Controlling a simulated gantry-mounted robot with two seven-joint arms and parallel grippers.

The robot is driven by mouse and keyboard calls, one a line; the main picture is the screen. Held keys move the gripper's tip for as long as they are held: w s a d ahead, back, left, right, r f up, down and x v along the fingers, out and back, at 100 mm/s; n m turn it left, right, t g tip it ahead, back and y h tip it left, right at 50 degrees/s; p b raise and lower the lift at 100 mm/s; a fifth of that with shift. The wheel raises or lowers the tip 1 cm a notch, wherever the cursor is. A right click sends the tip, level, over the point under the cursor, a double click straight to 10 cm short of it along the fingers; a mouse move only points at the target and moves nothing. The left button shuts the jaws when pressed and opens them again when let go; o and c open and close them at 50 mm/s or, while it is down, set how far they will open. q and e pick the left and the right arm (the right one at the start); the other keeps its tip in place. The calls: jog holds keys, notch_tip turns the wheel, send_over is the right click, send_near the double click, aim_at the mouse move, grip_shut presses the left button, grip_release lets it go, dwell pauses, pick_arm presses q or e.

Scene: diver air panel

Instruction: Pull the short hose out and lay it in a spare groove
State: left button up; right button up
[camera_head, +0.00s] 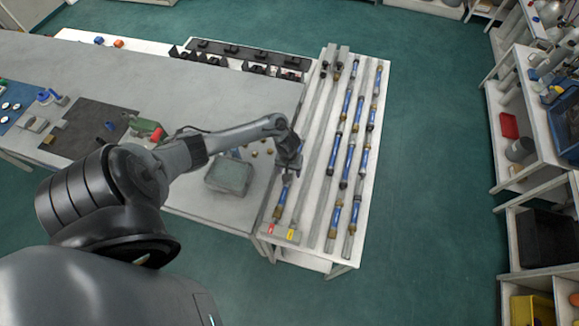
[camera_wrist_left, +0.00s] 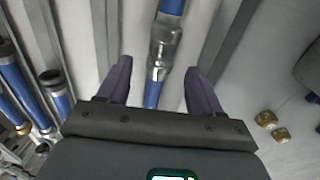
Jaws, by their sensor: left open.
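A blue hose (camera_head: 282,196) with brass and dark end fittings lies in the leftmost groove of the grooved rack table, and its far part is hidden under my gripper. My left gripper (camera_head: 289,161) is over this groove. In the left wrist view my left gripper (camera_wrist_left: 158,66) is open, its two dark fingers standing on either side of a blue hose (camera_wrist_left: 153,92) with a clear-grey coupling, without visible contact. I cannot tell the finger height. Empty grey grooves (camera_head: 318,195) run just right of this hose. My right gripper is not in view.
Several blue hoses (camera_head: 338,150) lie end to end in the grooves on the right. Red (camera_head: 271,228) and yellow (camera_head: 291,235) tags mark the near groove ends. A grey-green box (camera_head: 230,176) and small brass fittings (camera_wrist_left: 266,118) are on the bench at left.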

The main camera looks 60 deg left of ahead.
pick_arm(q)
jog(key=shift+f, duration=1.2)
jog(key=shift+w+b, duration=0.1)
jog(key=shift+b, duration=0.2)
grip_shut()
